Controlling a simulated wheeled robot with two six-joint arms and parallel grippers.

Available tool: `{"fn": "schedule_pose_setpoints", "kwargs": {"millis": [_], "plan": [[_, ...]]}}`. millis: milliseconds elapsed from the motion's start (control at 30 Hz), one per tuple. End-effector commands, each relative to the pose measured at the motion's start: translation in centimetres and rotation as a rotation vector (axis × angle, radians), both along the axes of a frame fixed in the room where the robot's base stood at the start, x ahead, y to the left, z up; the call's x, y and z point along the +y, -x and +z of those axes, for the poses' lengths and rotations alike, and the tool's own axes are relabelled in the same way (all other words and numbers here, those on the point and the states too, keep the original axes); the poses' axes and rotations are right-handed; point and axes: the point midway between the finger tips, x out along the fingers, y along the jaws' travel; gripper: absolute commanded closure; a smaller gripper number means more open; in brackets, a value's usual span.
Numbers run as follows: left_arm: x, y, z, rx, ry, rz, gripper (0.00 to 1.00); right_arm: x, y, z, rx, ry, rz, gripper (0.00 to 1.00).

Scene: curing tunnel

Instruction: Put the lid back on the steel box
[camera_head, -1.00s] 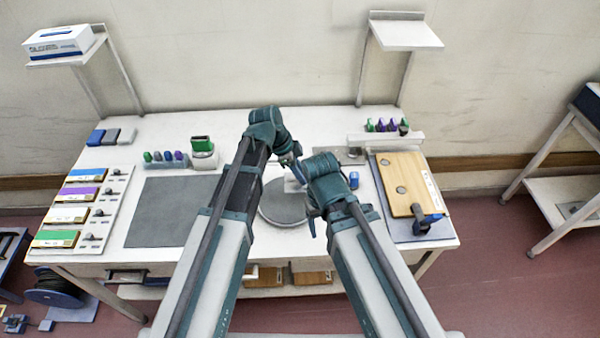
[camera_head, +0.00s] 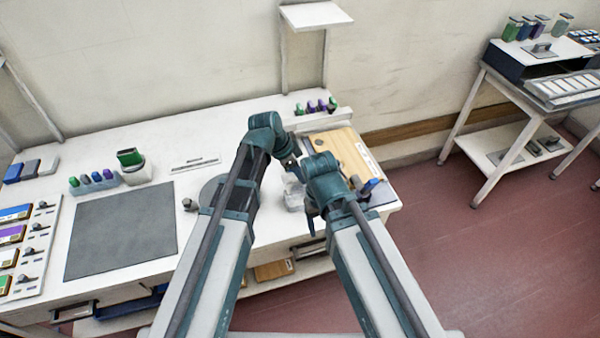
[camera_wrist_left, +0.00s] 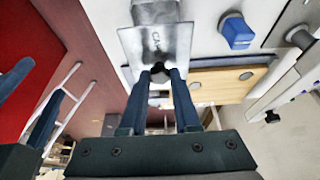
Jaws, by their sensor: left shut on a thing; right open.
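My left gripper (camera_head: 291,168) is over the right part of the bench. In the left wrist view its fingers (camera_wrist_left: 159,75) are shut on the dark knob of a flat shiny steel plate, which looks like the lid (camera_wrist_left: 140,45). A pale grey boxy thing (camera_head: 293,194), perhaps the steel box, shows between my arms in the head view, partly hidden. I cannot tell whether the lid touches it. My right gripper (camera_head: 312,218) points down just right of it, open and empty; its spread blue fingers (camera_wrist_left: 38,105) show at the left of the wrist view.
A wooden board (camera_head: 342,150) lies right of the grippers, with a blue-handled clamp (camera_head: 370,186) at its near edge. A round grey disc (camera_head: 210,190) and a dark mat (camera_head: 120,232) are to the left. A white side stand (camera_head: 520,115) is across a floor gap.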

Motion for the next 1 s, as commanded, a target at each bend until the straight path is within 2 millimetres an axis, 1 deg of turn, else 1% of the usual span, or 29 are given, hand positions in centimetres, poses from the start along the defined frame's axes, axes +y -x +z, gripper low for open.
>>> {"fn": "schedule_pose_setpoints", "kwargs": {"millis": [267,600,700,833,1000], "plan": [[0.0,0.0,-1.9,0.0,0.0,-0.001,1.0,0.0,0.0,-1.9,0.0,0.0,0.0,0.31],[0.0,0.0,-5.1,0.001,0.0,-0.001,1.0,0.0,0.0,-5.1,0.0,0.0,0.0,0.31],[0.0,0.0,-5.8,0.001,0.0,-0.001,1.0,0.0,0.0,-5.8,0.0,0.0,0.0,0.31],[0.0,0.0,-6.2,0.001,0.0,-0.001,1.0,0.0,0.0,-6.2,0.0,0.0,0.0,0.31],[0.0,0.0,-6.2,0.001,0.0,-0.001,1.0,0.0,0.0,-6.2,0.0,0.0,0.0,0.31]]}}
